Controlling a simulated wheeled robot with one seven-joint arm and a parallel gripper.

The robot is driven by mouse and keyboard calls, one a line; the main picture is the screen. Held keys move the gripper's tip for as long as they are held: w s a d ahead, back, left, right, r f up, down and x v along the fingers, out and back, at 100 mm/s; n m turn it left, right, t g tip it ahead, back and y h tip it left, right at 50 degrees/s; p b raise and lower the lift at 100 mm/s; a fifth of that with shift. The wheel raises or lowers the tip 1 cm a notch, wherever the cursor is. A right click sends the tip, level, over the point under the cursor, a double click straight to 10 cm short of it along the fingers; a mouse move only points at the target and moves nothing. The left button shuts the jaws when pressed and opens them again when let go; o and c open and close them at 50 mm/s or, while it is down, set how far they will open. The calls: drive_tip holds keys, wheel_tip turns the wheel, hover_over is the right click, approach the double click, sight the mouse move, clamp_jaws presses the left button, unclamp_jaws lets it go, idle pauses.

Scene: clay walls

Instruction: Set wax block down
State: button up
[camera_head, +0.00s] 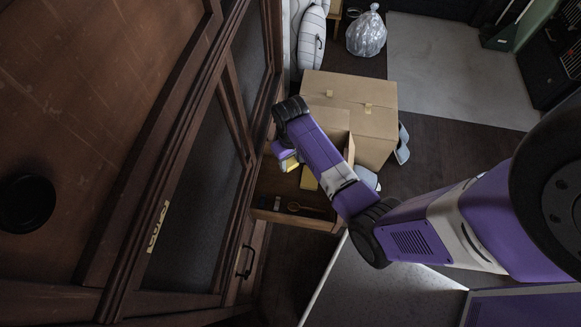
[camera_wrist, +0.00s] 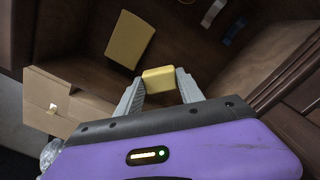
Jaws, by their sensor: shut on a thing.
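The wax block, a small yellow block (camera_wrist: 158,78), is held between the two grey fingertips of my gripper (camera_wrist: 160,84) in the wrist view. In the head view it shows as a small yellow patch (camera_head: 290,163), partly hidden by my gripper (camera_head: 286,158). My gripper is shut on it, over an open wooden drawer (camera_head: 304,221). The block appears held above the drawer floor, though the exact gap is hard to tell.
A larger yellow piece (camera_wrist: 130,40) lies in the drawer, also visible in the head view (camera_head: 308,179). Small items (camera_head: 295,207) lie near the drawer's front. A dark wooden cabinet (camera_head: 187,200) stands left. Cardboard boxes (camera_head: 365,105) stand behind the drawer.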

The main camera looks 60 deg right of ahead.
sight(291, 173)
drive_tip(key=shift+f, duration=2.45)
drive_tip(key=shift+f+b, duration=0.15)
drive_tip(key=shift+b, duration=0.2)
drive_tip(key=o, duration=1.1)
drive_tip(key=shift+c, duration=0.2)
